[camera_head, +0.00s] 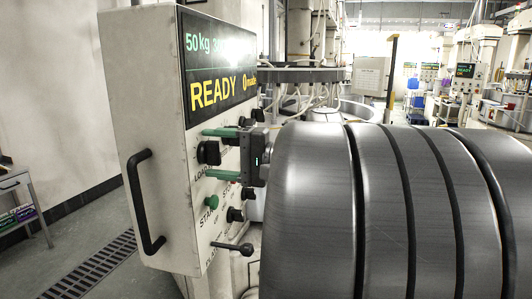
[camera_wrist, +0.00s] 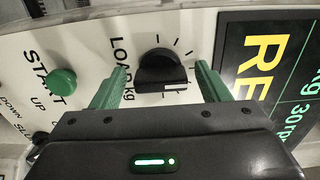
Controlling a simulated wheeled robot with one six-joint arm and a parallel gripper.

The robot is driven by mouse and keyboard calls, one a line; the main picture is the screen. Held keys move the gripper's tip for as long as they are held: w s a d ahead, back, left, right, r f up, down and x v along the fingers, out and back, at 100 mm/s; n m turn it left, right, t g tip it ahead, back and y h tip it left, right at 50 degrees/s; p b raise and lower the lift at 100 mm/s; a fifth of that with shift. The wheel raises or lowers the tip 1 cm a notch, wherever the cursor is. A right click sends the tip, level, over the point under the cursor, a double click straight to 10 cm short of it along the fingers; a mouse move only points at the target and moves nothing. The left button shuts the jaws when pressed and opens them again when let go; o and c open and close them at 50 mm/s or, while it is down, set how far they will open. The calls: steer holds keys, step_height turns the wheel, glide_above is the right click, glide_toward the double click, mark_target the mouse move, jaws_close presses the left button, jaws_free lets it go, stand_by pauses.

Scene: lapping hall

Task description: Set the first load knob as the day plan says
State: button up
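The black load knob (camera_head: 208,152) is on the white front panel of the control cabinet. It also shows in the wrist view (camera_wrist: 160,72), beside the label "LOAD kg" and with tick marks around it. My gripper (camera_head: 206,153) has its two green fingers pointing at the panel, one above and one below the knob. In the wrist view my gripper (camera_wrist: 161,69) is open, with a visible gap between each finger and the knob. The display (camera_head: 218,65) reads "50 kg", "READY" and a 0; part of its text is hard to read. No day plan is readable.
A green START button (camera_head: 211,202) and other black knobs (camera_head: 235,215) sit below on the panel. A black handle (camera_head: 143,202) is on the cabinet's side. My large grey arm links fill the right foreground. Another machine's panel (camera_head: 466,72) stands far back right.

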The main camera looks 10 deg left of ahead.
steer(key=d+b, duration=0.2)
steer(key=d, duration=1.1)
steer(key=shift+w+d+b, duration=0.15)
steer(key=shift+d+b, duration=0.2)
steer(key=shift+d, duration=0.05)
steer(key=shift+a, duration=0.1)
steer(key=a+p, duration=0.2)
steer(key=a, duration=1.1)
steer(key=shift+a+p, duration=0.35)
